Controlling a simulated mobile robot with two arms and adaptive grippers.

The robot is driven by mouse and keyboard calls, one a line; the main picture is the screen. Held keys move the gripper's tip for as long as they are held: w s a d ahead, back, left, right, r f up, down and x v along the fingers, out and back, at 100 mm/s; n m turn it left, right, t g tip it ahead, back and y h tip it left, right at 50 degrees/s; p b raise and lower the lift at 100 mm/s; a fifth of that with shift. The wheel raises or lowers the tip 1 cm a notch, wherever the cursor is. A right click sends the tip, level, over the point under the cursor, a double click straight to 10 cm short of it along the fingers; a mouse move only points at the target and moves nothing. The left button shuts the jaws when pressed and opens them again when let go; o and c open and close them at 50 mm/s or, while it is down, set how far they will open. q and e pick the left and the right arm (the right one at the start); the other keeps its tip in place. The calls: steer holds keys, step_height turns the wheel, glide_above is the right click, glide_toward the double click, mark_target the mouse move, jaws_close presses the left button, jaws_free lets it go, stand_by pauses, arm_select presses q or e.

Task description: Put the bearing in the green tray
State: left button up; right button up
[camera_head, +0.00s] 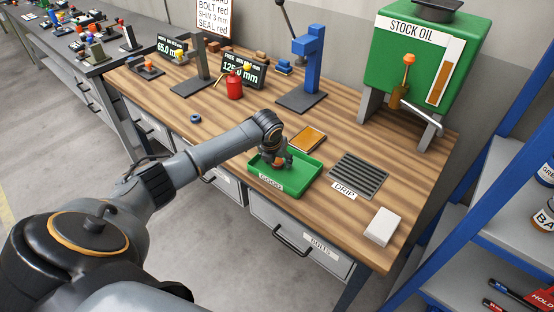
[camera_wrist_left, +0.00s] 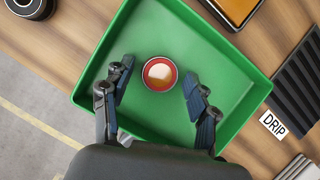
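The green tray (camera_head: 307,178) lies near the bench's front edge and fills much of the left wrist view (camera_wrist_left: 222,66). A small round piece with a red rim and pale middle (camera_wrist_left: 160,74) sits inside it; I cannot tell whether this is the bearing. It shows as an orange-red spot under my gripper in the head view. A blue ring (camera_head: 195,118) lies on the wood left of the tray. My left gripper (camera_wrist_left: 156,108) is over the tray, its fingers spread apart with nothing between the pads; the round piece is just beyond the tips. My right gripper is out of view.
A grey drip grate (camera_head: 358,175) and a white block (camera_head: 382,226) lie right of the tray. An orange-topped dish (camera_head: 308,138) is behind it. A blue press (camera_head: 307,65), a red bottle (camera_head: 234,85) and the green oil tank (camera_head: 410,60) stand farther back.

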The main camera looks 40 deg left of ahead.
arm_select(q)
steer(key=shift+r, duration=0.1)
steer(key=shift+r, duration=0.3)
steer(key=b+v, duration=0.1)
steer(key=v, duration=1)
steer(key=shift+s+r+b, duration=0.2)
steer(key=shift+s+b, duration=0.05)
steer(key=shift+b, duration=0.05)
steer(key=shift+d, duration=0.1)
